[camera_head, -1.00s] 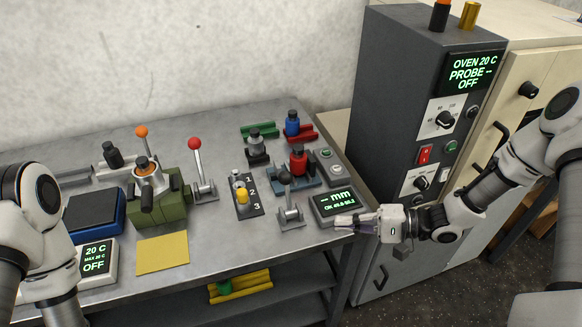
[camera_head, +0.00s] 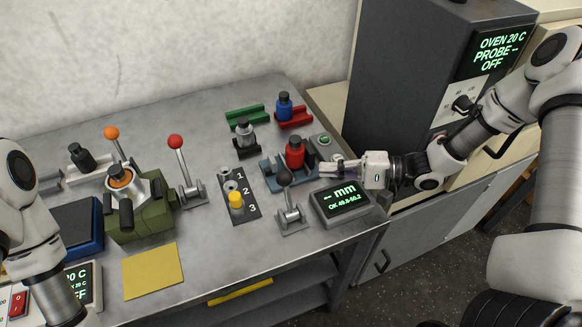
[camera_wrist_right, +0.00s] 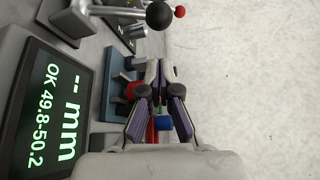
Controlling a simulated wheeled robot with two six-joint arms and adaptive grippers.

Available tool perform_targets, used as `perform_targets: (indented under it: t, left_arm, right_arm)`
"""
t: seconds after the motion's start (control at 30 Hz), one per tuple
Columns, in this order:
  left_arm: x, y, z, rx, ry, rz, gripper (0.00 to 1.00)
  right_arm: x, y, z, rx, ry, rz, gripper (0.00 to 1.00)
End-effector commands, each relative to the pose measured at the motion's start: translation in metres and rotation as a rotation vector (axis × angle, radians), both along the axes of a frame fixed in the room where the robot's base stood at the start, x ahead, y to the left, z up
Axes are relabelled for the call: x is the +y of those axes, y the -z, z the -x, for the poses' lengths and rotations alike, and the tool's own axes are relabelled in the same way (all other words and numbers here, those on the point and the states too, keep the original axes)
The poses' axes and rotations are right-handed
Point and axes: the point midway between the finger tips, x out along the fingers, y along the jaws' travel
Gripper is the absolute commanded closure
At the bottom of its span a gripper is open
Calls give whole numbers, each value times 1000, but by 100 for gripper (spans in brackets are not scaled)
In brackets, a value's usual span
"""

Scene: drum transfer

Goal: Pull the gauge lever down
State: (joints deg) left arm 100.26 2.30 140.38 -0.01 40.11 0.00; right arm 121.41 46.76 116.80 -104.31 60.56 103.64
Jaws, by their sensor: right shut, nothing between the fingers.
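The gauge lever, with a black ball knob (camera_head: 284,177) on a grey base (camera_head: 292,217), stands upright on the bench just left of the gauge display (camera_head: 346,200), which reads "-- mm". Its knob also shows at the top of the right wrist view (camera_wrist_right: 159,15). My right gripper (camera_head: 325,168) is shut and empty, above and behind the display, to the right of the knob and apart from it. Its fingers (camera_wrist_right: 160,72) show in the right wrist view. My left arm comes in at the left edge; its gripper is out of view.
A red drum (camera_head: 294,154) sits in a blue-grey fixture (camera_head: 271,178) just left of my right fingertips. A red-knobbed lever (camera_head: 176,142), a green press (camera_head: 141,216) and a numbered rack (camera_head: 250,206) stand further left. The grey oven (camera_head: 420,60) rises behind my right arm.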

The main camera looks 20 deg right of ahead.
Motion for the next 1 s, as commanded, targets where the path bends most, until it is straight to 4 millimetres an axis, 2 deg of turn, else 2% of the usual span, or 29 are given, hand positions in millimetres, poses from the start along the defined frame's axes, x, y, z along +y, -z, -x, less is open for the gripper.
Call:
perform_targets:
  t: [0.07,0.3,0.43,0.6,1.0]
  left_arm:
    - [0,5,0,0,0,0,24]
    - [0,3,0,0,0,0,24]
    - [0,1,0,0,0,0,24]
    - [0,0,0,0,0,0,24]
    - [0,2,0,0,0,0,24]
  right_arm:
    - [13,5,-5,3,-6,4,100]
    - [56,8,-27,3,-7,4,100]
    - [71,10,-36,1,-4,3,100]
    - [78,11,-40,0,0,1,100]
    - [77,11,-41,-10,0,1,100]
